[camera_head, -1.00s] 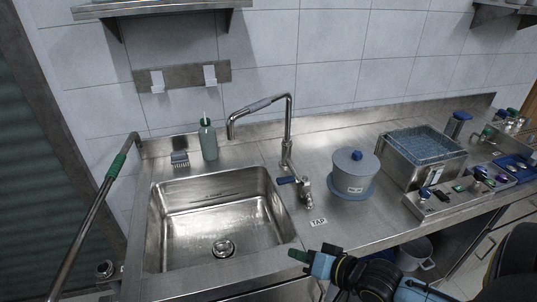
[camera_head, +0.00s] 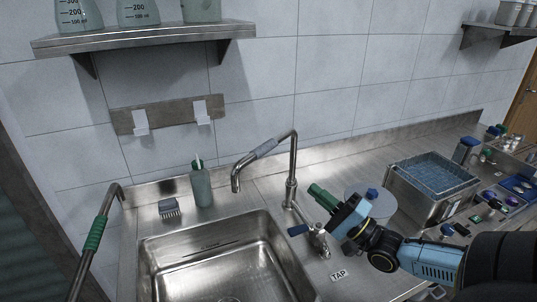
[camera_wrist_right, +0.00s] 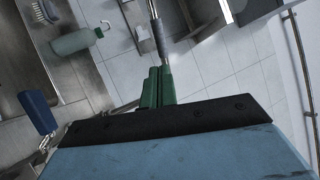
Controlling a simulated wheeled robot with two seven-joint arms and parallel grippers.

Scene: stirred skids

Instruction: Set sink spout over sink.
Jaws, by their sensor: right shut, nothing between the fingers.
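The sink spout (camera_head: 292,165) is a steel pipe rising behind the sink's right rear corner and bending left, with a grey sleeve (camera_head: 265,148). Its downturned mouth (camera_head: 235,186) shows against the rear ledge and wall; I cannot tell whether it is over the basin. The steel sink (camera_head: 210,258) is empty. My right gripper (camera_head: 322,196), with green fingers, is shut and empty just right of the spout's upright, apparently apart from it. In the right wrist view the sleeved pipe (camera_wrist_right: 145,40) lies beyond my fingers (camera_wrist_right: 156,88). My left gripper is out of view.
A blue tap lever (camera_head: 298,230) stands below my gripper, by the TAP label (camera_head: 338,275). A green bottle (camera_head: 201,187) and a brush (camera_head: 169,208) stand behind the sink. A lidded pot (camera_head: 372,195) is partly hidden behind my gripper; a water bath (camera_head: 435,180) stands further right.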

